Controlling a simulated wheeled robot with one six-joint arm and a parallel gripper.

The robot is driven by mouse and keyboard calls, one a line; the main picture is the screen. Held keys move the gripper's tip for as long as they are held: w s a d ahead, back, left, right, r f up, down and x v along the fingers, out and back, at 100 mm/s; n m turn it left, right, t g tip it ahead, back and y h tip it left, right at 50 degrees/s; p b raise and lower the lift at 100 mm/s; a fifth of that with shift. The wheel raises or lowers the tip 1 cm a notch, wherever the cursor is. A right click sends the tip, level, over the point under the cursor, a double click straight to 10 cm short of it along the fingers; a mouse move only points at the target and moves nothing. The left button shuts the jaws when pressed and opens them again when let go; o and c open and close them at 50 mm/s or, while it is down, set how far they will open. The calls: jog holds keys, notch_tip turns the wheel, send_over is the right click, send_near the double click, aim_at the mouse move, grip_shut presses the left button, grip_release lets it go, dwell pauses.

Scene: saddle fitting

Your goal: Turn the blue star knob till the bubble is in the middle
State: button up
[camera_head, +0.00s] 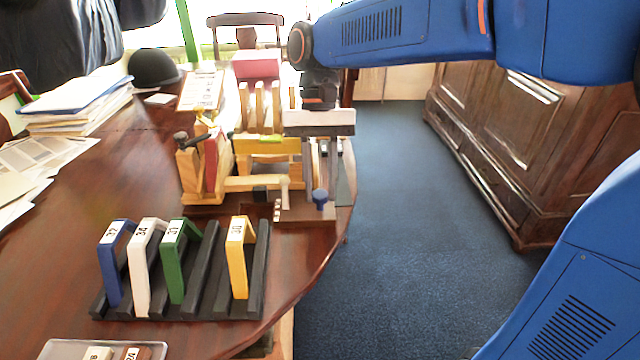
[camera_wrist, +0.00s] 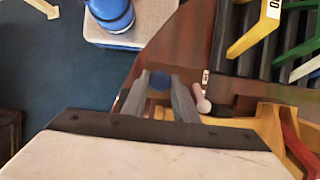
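The blue star knob (camera_head: 320,197) stands at the front right corner of the wooden fixture, close to the table's right edge. In the wrist view the knob (camera_wrist: 160,81) shows between the tips of my gripper's two grey fingers, with a gap on each side. My gripper (camera_head: 322,178) points down from above at the knob, open and empty. I cannot tell whether the tips are level with the knob or still above it. A small pale piece with dark marks (camera_head: 277,211) sits left of the knob. I cannot make out a bubble.
The fixture's yellow wooden parts (camera_head: 262,146) stand close left of my gripper. A black rack (camera_head: 200,262) holds blue, white, green and yellow arches in front. Papers (camera_head: 75,105) and a dark hat (camera_head: 153,68) lie at the back left. Blue floor (camera_head: 400,220) is open to the right.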

jog(key=n+h, duration=0.1)
jog(key=n, duration=0.1)
jog(key=n+h, duration=0.1)
jog(key=n, duration=0.1)
jog(key=shift+a+n, duration=0.2)
jog(key=shift+n, duration=0.2)
jog(key=o, duration=1)
jog(key=shift+r, duration=0.1)
jog(key=v, duration=1.7)
jog(key=shift+d+r, duration=0.1)
jog(key=shift+r, duration=0.1)
jog(key=shift+s, duration=0.1)
